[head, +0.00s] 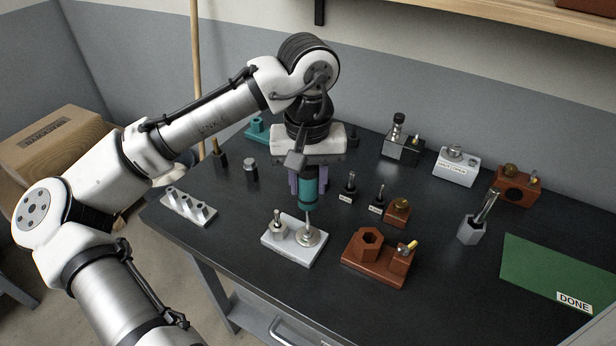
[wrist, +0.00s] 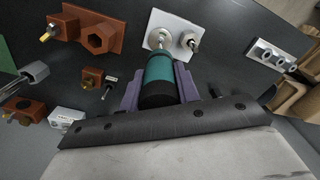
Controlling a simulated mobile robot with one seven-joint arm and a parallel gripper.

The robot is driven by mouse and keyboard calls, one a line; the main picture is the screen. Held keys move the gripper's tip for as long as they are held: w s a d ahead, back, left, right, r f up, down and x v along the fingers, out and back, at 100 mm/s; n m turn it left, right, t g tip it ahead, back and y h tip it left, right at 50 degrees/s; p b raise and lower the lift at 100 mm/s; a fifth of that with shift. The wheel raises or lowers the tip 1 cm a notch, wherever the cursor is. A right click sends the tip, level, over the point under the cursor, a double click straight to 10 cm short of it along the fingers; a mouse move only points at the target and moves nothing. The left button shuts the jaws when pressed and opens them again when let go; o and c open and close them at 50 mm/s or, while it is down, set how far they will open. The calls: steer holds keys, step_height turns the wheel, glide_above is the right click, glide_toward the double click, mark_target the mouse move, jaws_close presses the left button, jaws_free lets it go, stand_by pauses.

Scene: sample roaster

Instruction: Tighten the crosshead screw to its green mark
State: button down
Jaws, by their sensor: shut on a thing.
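My gripper (head: 306,180) is shut on a teal-handled screwdriver (head: 309,193), which it holds upright, shaft down. In the wrist view the purple fingers (wrist: 157,88) sit on both sides of the teal and black handle (wrist: 159,78). The shaft runs down to a round silver disc (head: 308,238) on a white base plate (head: 282,252). The tip seems to be at the middle of the disc, but I cannot tell whether it sits in the crosshead screw. A second silver fitting (head: 277,228) stands on the same plate.
A brown block with a hexagonal socket (head: 371,245) stands right of the plate. A small brown block (head: 397,211) and two small upright bits (head: 350,188) are nearby. A pale rack (head: 188,207) lies at left. A green mat (head: 560,270) labelled DONE lies at right.

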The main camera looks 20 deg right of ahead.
steer(key=shift+f+b, duration=0.35)
steer(key=shift+f, duration=0.4)
steer(key=shift+r+m+p, duration=0.15)
steer(key=shift+m+p, duration=0.35)
steer(key=shift+m, duration=0.2)
steer(key=shift+m+p, duration=0.3)
steer(key=shift+m, duration=0.9)
steer(key=shift+m+p, duration=0.35)
steer(key=shift+m, duration=1.65)
steer(key=shift+p, duration=0.3)
